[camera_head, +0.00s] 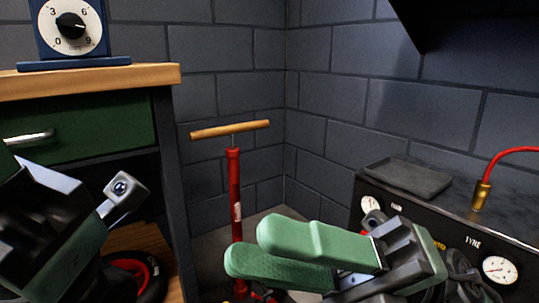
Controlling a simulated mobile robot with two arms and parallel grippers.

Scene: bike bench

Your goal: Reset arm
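My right gripper (246,243) is in the lower middle, pointing left, in front of the red floor pump. Its two green fingers are apart, with the textured inner face of the lower one showing and nothing between them. My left arm's dark and green end (45,225) is at the lower left, in front of the bench. Its fingers cannot be made out, so its opening is unclear.
The wooden-topped bench (120,78) on the left carries a blue dial timer (72,27) and has a green drawer (85,127). The red pump (235,190) with a wooden handle stands in the corner. At right, a dark tyre unit (465,215) holds a grey tray (409,177), gauges and a red hose (510,153).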

